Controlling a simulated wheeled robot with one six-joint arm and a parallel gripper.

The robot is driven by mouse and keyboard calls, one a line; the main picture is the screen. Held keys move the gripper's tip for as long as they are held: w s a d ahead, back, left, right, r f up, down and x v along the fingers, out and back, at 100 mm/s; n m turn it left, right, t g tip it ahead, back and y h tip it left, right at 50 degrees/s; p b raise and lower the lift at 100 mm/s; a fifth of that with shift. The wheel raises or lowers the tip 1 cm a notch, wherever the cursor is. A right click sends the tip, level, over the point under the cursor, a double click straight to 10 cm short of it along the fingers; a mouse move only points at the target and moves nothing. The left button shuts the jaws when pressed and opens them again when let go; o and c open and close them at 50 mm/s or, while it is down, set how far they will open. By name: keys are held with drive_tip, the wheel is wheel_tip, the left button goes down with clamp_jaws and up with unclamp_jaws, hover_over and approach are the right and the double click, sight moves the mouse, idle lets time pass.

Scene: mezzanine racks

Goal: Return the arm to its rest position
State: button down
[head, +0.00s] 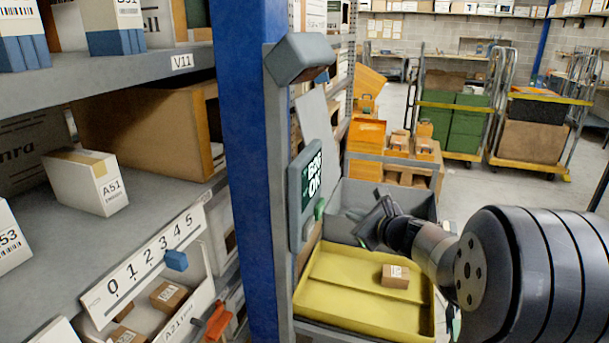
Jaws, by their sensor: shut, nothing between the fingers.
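My arm (500,255) reaches in from the right edge and points left. My gripper (372,220) is at its end, shut and empty, in front of a grey bin and just right of the grey panel with a dark display (311,185). It is small and dark here, and its fingertips are hard to make out. Below it is a yellow tray (340,312) with a small brown box (395,277) on its right side. The gripper is apart from the box.
A blue rack post (243,150) stands left of the panel, with a grey scanner-like head (300,58) above. Shelves at left hold labelled boxes, including a white one (88,182). Carts (455,115) stand behind on open floor.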

drive_tip(key=shift+s+d+p, duration=0.3)
drive_tip(key=shift+d+p, duration=0.1)
drive_tip(key=shift+d, duration=0.25)
drive_tip(key=shift+s+d+p, duration=0.25)
drive_tip(key=shift+d+p, duration=0.1)
drive_tip(key=shift+d, duration=0.35)
drive_tip(key=shift+s+d+p, duration=0.3)
drive_tip(key=shift+d+p, duration=0.1)
drive_tip(key=shift+d, duration=0.25)
